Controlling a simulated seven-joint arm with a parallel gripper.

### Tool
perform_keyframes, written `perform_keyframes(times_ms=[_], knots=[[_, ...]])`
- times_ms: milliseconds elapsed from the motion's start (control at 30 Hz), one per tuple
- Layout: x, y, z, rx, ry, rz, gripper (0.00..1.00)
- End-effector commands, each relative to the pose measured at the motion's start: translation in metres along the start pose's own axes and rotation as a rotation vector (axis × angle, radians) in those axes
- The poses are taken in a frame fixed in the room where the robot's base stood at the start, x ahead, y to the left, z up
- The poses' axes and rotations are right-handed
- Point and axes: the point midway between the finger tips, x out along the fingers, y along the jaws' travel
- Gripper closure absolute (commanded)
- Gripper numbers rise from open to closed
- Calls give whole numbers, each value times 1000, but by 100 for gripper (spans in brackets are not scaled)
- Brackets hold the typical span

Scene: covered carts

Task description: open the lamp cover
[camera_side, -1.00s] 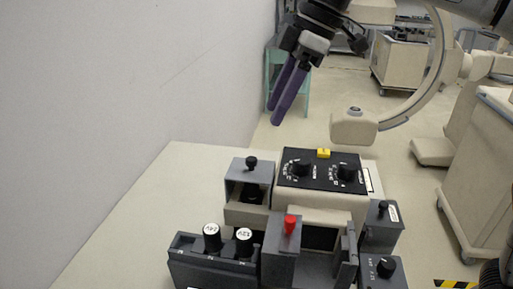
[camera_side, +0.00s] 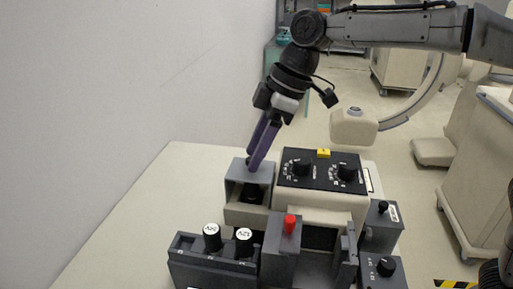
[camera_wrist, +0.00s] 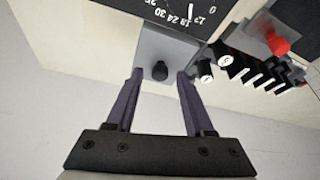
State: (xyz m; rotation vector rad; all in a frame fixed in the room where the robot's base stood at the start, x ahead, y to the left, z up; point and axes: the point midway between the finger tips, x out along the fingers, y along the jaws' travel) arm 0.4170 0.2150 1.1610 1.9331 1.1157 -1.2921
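A grey box-like cover (camera_side: 262,174) with a small black knob on top stands at the left of the console, open at the front with a dark part (camera_side: 253,194) inside. No label names it as the lamp cover. My gripper (camera_side: 251,160) is directly over this cover, pointing down and tilted. In the wrist view the black knob (camera_wrist: 160,71) lies between the two purple fingers, with a gap on each side. The fingers are apart and hold nothing. In the side view the fingers mostly hide the knob.
A black dial panel (camera_side: 322,169) adjoins on the right. A grey block with a red knob (camera_side: 290,224) and a block with two white-topped black knobs (camera_side: 212,237) stand in front. A white wall (camera_side: 120,80) rises at left. The tabletop left of the cover is bare.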

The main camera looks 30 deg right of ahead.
Motion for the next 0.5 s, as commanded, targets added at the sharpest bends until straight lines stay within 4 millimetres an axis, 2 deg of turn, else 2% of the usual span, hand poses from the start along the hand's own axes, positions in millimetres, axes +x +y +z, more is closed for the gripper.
perform_keyframes(times_ms=[33, 267, 500], knots=[[0, 0, 0, 0, 0, 0, 58], [0, 0, 0, 0, 0, 0, 99], [-1, 0, 0, 0, 0, 1, 100]])
